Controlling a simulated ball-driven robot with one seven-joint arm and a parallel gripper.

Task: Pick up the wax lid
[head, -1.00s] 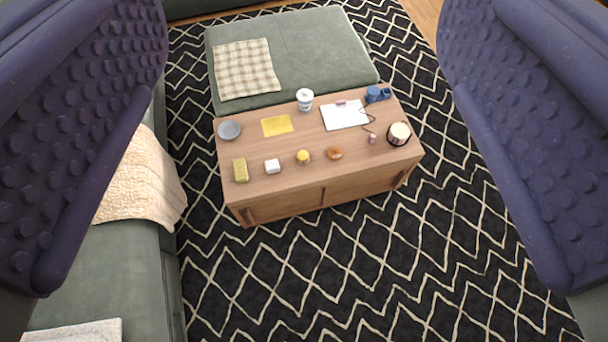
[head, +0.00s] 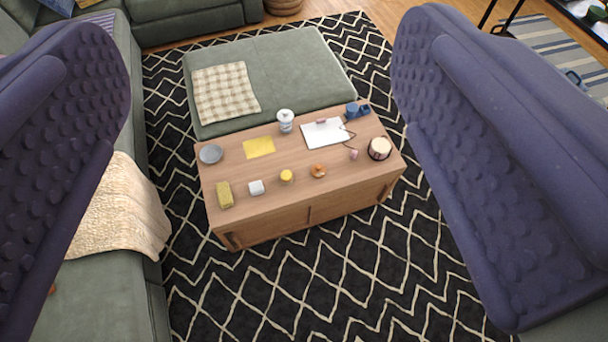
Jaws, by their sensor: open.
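No lid can be told for certain at this size. The dark round tub with a cream top (head: 380,148) at the right end of the wooden table (head: 270,220) is one round, lid-like thing. A small yellow round jar (head: 286,176) and an orange-brown round thing (head: 318,170) stand along the table's near side. A white jar (head: 285,120) stands at the back. My gripper (head: 262,40) is open and empty, its two purple studded fingers framing the view on either side. The table lies well beyond it, and nothing is touched.
The table also holds a grey bowl (head: 210,153), yellow sheet (head: 259,147), yellow block (head: 224,194), white cube (head: 256,187), clipboard (head: 322,134) and blue mug (head: 353,110). A green ottoman (head: 290,70) stands behind, a green sofa (head: 100,290) left. Patterned rug (head: 350,270) is open in front.

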